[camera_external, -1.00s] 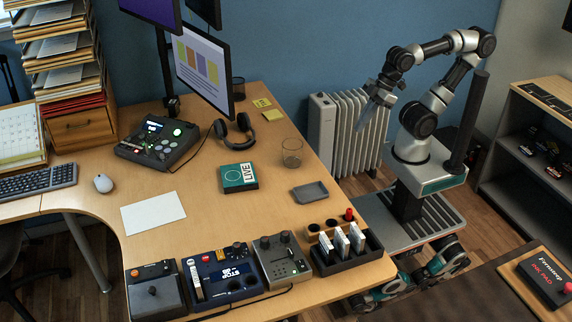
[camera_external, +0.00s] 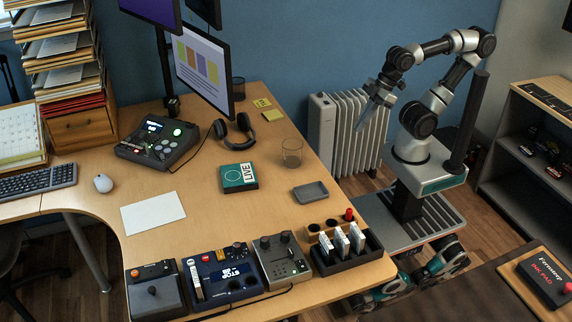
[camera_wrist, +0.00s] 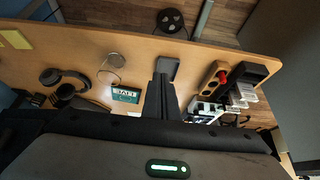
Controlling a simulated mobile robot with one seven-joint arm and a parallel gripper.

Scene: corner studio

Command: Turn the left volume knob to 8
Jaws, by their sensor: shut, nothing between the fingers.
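A grey control box (camera_external: 282,262) stands at the desk's front edge. Two dark knobs stick up along its back, a left knob (camera_external: 264,243) and a right knob (camera_external: 285,237). Their markings are too small to read, and I cannot tell for sure that these are the volume knobs. My gripper (camera_external: 363,128) hangs shut and empty beyond the desk's right edge, in front of the radiator, well apart from the box. In the wrist view my gripper (camera_wrist: 162,78) points out over the desk, and the knobs cannot be made out.
A dark rack with white cartridges (camera_external: 345,260) stands right of the box. A blue device (camera_external: 222,276) and a joystick box (camera_external: 155,291) stand left of it. A grey tray (camera_external: 310,192), a glass (camera_external: 292,153) and a LIVE box (camera_external: 239,178) lie further back. A radiator (camera_external: 347,135) stands behind.

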